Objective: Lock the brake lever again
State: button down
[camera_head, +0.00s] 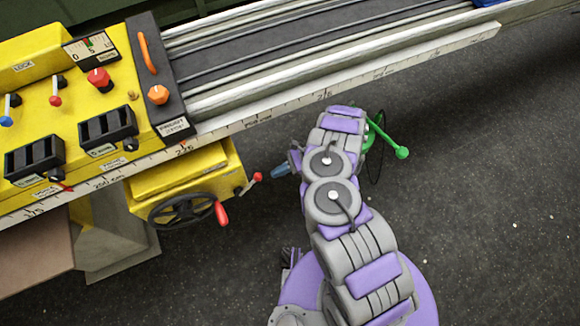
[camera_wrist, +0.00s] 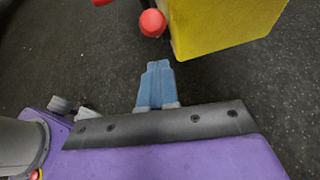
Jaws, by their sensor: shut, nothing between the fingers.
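A small lever with a red ball knob (camera_head: 258,176) sticks out from the right side of the yellow box under the rail, angled up and right. No label on it can be read, but it is the lever nearest my gripper. Its red knob shows at the top of the wrist view (camera_wrist: 153,22), left of the yellow box (camera_wrist: 225,25). My gripper (camera_head: 281,170) has its blue fingers shut and empty, a short way right of the knob and apart from it. In the wrist view the closed fingers (camera_wrist: 156,72) point up toward the knob, with a gap of dark floor between.
A black handwheel (camera_head: 182,210) with a red handle is left of the lever. The yellow control panel (camera_head: 65,110) and the long rail with its ruler (camera_head: 285,115) are above. A green rod with a round knob (camera_head: 402,152) shows beside my arm. Open dark floor lies right.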

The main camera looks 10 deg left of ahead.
jog(key=a, duration=0.1)
jog(key=s+a+r, duration=0.1)
jog(key=shift+a+r, duration=0.15)
jog(key=shift+a, duration=0.25)
jog(key=shift+r, duration=0.2)
jog(key=shift+s+a+r+h+p, duration=0.2)
jog(key=shift+h+p, duration=0.15)
jog(key=shift+h, duration=0.25)
